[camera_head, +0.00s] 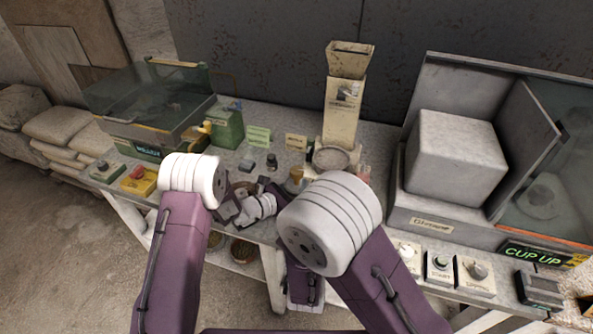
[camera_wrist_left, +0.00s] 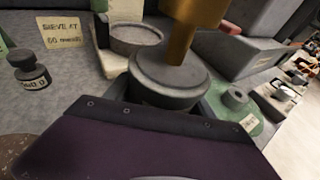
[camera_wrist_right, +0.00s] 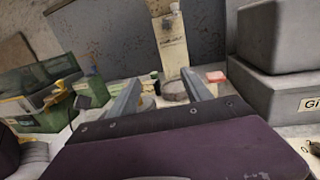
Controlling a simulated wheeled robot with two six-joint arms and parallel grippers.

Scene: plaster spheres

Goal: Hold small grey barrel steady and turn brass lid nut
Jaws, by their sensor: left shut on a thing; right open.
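The small grey barrel (camera_wrist_left: 165,88) stands in the left wrist view between the fingers of my left gripper (camera_wrist_left: 160,97), which is shut on it. The brass lid nut (camera_wrist_left: 193,15) rises above the barrel's grey top on a brass stem, cut off by the frame's upper edge. In the head view a brass piece (camera_head: 296,175) shows just left of my right arm's white joint; the barrel is mostly hidden there. My right gripper (camera_wrist_right: 162,78) is open in the right wrist view, with a small yellowish piece (camera_wrist_right: 148,103) low between its fingers.
A tall cream hopper stand (camera_head: 344,105) with a round grey dish (camera_head: 331,158) stands behind. A grey block (camera_head: 455,155) in a cabinet is at right, a glass-lidded green box (camera_head: 150,110) at left. A small black weight (camera_head: 271,161) stands nearby. Switch boxes (camera_head: 439,265) line the front right edge.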

